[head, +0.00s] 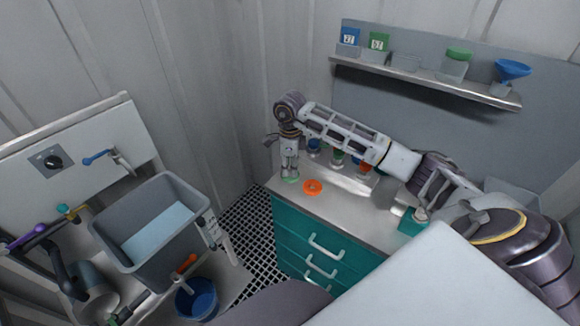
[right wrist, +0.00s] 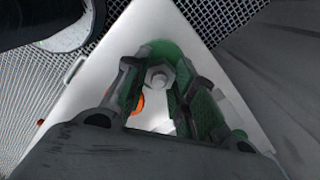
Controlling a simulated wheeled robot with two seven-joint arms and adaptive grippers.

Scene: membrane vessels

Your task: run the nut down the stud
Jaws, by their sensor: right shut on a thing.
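My right gripper (head: 289,166) points down at the left end of the steel counter (head: 345,196), above a green round base (head: 291,180). In the right wrist view, the two green-padded fingers of my right gripper (right wrist: 160,88) stand on either side of a grey hex nut (right wrist: 159,74). They are shut on the nut, which sits over the green base (right wrist: 166,48). The stud is hidden or too small to make out, so I cannot tell how far down the nut is. My left gripper is out of view.
An orange ring (head: 313,187) lies on the counter just right of the green base. Several small coloured vessels stand behind, under my right arm. A shelf (head: 425,81) holds bins and a blue funnel (head: 512,70). A grey sink (head: 151,230) stands at left.

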